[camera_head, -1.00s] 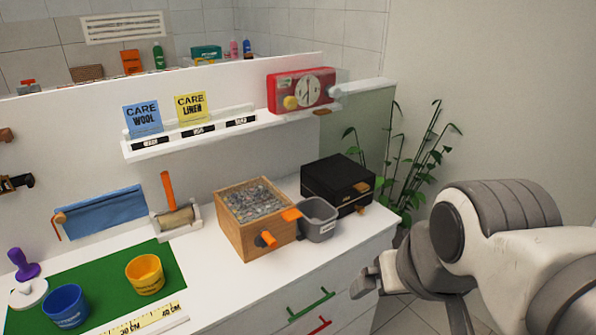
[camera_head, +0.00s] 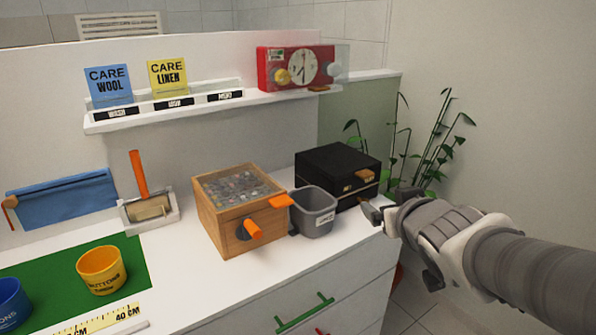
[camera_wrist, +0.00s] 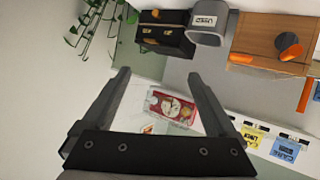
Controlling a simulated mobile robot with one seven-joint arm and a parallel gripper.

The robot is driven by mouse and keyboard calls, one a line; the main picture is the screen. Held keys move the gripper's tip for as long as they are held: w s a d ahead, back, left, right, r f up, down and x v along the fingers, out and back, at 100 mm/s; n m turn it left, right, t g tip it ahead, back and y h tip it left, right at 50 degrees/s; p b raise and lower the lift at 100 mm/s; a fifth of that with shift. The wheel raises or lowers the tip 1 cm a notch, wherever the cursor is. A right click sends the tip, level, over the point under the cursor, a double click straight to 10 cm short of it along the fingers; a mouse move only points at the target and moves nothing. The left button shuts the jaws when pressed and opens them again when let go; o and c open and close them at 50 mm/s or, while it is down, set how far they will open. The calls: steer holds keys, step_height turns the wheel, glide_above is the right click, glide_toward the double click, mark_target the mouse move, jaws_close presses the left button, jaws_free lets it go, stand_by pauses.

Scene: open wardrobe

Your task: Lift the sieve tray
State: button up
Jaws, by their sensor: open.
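The wooden box (camera_head: 222,232) stands on the white counter with a layer of small mixed pieces (camera_head: 238,185) filling its top. An orange tab (camera_head: 279,201) juts from its upper right edge, and an orange knob (camera_head: 252,230) is on its front. I cannot tell the sieve tray's own edges from the box. The box also shows in the wrist view (camera_wrist: 255,38). My gripper (camera_head: 368,212) is open and empty, right of the box and grey bin, near the counter's right end. Its two spread fingers show in the wrist view (camera_wrist: 158,76).
A grey bin (camera_head: 314,217) stands right beside the box, under the tab. A black box (camera_head: 325,168) is behind it. A shelf (camera_head: 160,117) with care cards and a red timer (camera_head: 288,66) is above. Yellow (camera_head: 101,272) and blue (camera_head: 10,306) cups stand on a green mat at left.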

steer(key=w+a+f+n+t+y+b, duration=0.2)
steer(key=w+a+f+n+y+b, duration=0.1)
steer(key=a+f+y+b, duration=0.4)
steer(key=n+y+p, duration=0.1)
steer(key=n+y, duration=0.1)
steer(key=y, duration=0.1)
glide_toward(286, 206)
steer(key=b+x, duration=0.3)
steer(key=x, duration=0.6)
steer(key=shift+w+a, duration=0.25)
steer(key=shift+w, duration=0.05)
jaws_close()
